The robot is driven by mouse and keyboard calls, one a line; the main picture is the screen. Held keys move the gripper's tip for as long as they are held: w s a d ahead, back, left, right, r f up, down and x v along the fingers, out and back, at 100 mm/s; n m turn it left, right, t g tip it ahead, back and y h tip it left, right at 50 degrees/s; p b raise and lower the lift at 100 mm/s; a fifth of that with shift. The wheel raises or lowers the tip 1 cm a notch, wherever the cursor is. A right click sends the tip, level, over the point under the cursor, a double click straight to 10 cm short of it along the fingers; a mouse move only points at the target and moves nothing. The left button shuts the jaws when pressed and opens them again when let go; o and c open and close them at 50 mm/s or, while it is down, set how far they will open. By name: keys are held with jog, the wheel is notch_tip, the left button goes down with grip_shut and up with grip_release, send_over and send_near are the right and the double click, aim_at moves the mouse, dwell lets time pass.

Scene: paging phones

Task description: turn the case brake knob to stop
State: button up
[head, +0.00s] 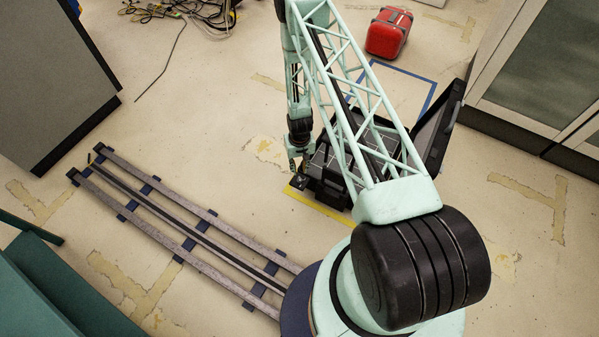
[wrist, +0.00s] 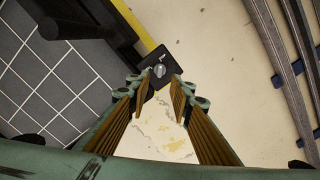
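The case brake knob (wrist: 160,71) is a small grey round knob on a black square plate (wrist: 150,62) in the wrist view. The plate juts from the edge of the black case. My gripper (wrist: 160,84) is open, with its two fingers on either side of the knob's line and the tips close to it. I cannot tell whether the fingers touch the knob. In the head view my gripper (head: 299,168) hangs beside the case (head: 325,190), above the plate (head: 298,183). The knob is too small to make out there.
Yellow tape (head: 325,207) runs along the floor by the case. The case lid (head: 440,125) stands open at the right. Floor rails (head: 190,230) lie at the left. A red box (head: 389,33) sits at the back. Grey cabinets stand at both sides.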

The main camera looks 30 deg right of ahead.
jog(key=shift+r, duration=2.1)
jog(key=shift+w+r, duration=0.1)
jog(key=shift+r, duration=0.05)
